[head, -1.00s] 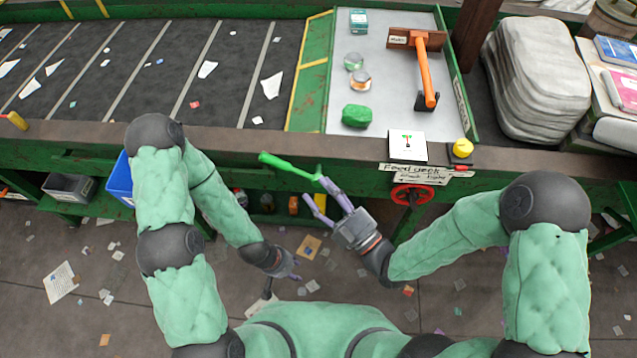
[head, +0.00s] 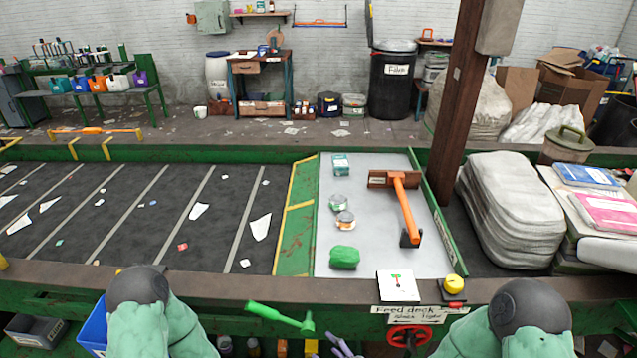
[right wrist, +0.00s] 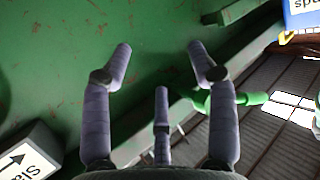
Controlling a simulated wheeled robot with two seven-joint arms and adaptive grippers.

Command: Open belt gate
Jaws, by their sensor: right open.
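A bright green handle (head: 280,318) sticks out in front of the belt's front edge. Its T-shaped end points towards my right gripper (head: 333,345), whose purple fingertips show at the bottom of the head view, just right of it. In the right wrist view the gripper (right wrist: 159,49) is open and empty, its fingers spread before a green metal face. A bright green bar (right wrist: 240,98) passes behind its right finger; contact cannot be told. A yellow-edged green panel (head: 294,232) lies between the belt (head: 130,215) and the grey deck (head: 375,262). My left gripper is out of view.
A yellow button (head: 453,284) and a red wheel (head: 408,336) are at the front. Grey sacks (head: 510,210) stand at right.

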